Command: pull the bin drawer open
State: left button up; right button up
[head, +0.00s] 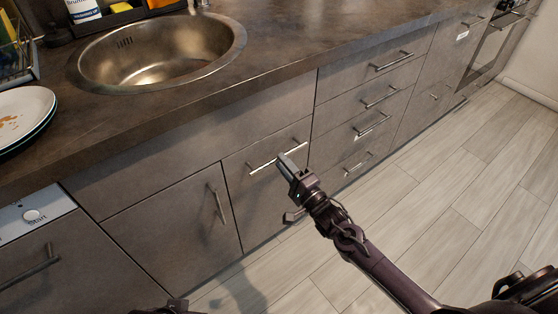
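The bin drawer (246,190) is the grey front just right of the sink cabinet door, and it looks flush with its neighbours. Its horizontal bar handle (262,168) runs across the top of the front. My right gripper (285,162) reaches in from the lower right, with its fingertips at the right half of this handle and covering part of it. I cannot tell whether the fingers are closed around the bar. A dark part at the bottom edge, probably my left gripper (168,307), is mostly cut off.
A round metal sink (160,52) is set in the dark counter (290,45), with plates (24,115) at the left. A cabinet door handle (216,204) is left of the drawer. Several handled drawers (372,98) stand to the right. The wooden floor (455,180) is clear.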

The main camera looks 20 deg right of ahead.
jog(key=shift+x, duration=1.35)
grip_shut()
